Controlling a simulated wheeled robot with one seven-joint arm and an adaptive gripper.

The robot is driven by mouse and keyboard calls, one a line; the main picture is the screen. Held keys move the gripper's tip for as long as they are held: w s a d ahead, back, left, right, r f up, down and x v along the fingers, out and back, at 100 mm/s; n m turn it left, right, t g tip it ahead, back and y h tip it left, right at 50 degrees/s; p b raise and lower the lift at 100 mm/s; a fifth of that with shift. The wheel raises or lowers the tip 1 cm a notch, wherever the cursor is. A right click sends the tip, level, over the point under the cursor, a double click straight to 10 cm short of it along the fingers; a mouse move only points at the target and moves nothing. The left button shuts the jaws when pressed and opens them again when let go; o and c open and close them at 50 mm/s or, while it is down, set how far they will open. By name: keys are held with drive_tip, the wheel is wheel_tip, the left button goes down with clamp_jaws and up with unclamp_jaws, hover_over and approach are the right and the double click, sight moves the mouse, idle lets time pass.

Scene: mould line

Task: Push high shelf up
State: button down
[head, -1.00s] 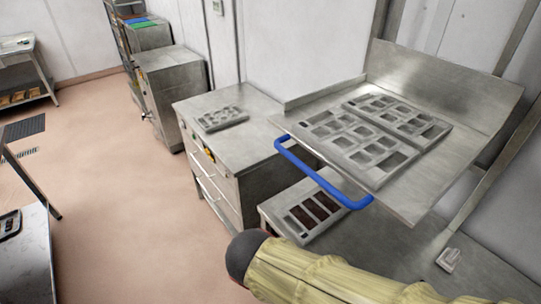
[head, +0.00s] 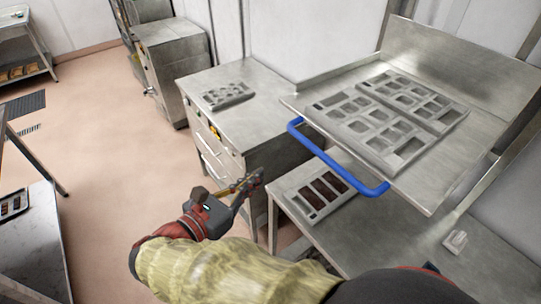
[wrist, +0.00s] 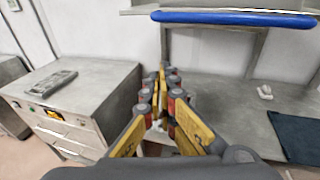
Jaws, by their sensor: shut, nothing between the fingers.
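The high shelf (head: 432,185) is a steel tray with a tall back panel, tilted in the head view at the right. A blue handle bar (head: 338,160) runs along its front edge. Two grey moulds with empty cavities lie on the shelf; one is the near mould (head: 375,130). My gripper (head: 254,181) is shut and empty, left of and lower than the blue handle, apart from it. In the wrist view the blue handle (wrist: 235,18) spans the top, above and beyond the shut fingers (wrist: 164,75).
Below the shelf, a steel table (head: 365,238) holds a mould with brown filling (head: 320,192) and a small pale object (head: 455,241). A steel cabinet (head: 265,105) with another mould (head: 229,95) stands left. Open floor (head: 110,140) lies further left.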

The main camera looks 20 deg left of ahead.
drive_tip(key=w+d+r+b, duration=0.1)
drive_tip(key=w+d, duration=0.3)
drive_tip(key=w, duration=0.6)
drive_tip(key=shift+r, duration=0.65)
drive_tip(key=shift+w, duration=0.1)
